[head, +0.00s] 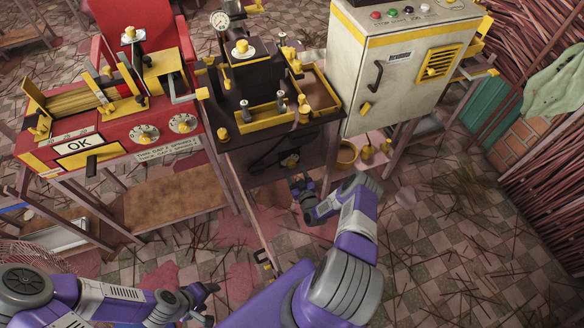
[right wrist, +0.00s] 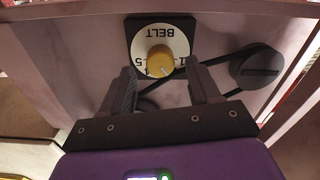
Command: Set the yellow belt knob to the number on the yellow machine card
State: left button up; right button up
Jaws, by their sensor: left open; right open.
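The yellow belt knob (right wrist: 159,58) sits on a round white dial on a dark square plate (right wrist: 137,27) in the right wrist view. The dial reads BELT upside down; "1.5" and part of another number show near the fingertips. A pale mark on the knob points down and slightly right. My right gripper (right wrist: 162,78) is open, its fingers on either side below the knob, not closed on it. In the head view my right gripper (head: 298,180) is just below the knob (head: 290,160). My left gripper (head: 210,302) is open and empty, low in view. I cannot make out a yellow machine card.
A red machine (head: 112,118) with an OK sign and a small gap-text card (head: 167,149) stands left. A dark bench with yellow fittings (head: 268,124) is above the knob. A white cabinet (head: 392,75) stands right. A belt and pulley (right wrist: 257,66) lie right of the dial.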

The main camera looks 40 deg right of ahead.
aim_at(291, 164)
jog(key=shift+b+x, duration=0.35)
jog(key=shift+x, duration=1.1)
jog(key=c, duration=1)
jog(key=shift+c, duration=0.2)
jog(key=shift+m, duration=3.4)
jog(key=o, duration=1)
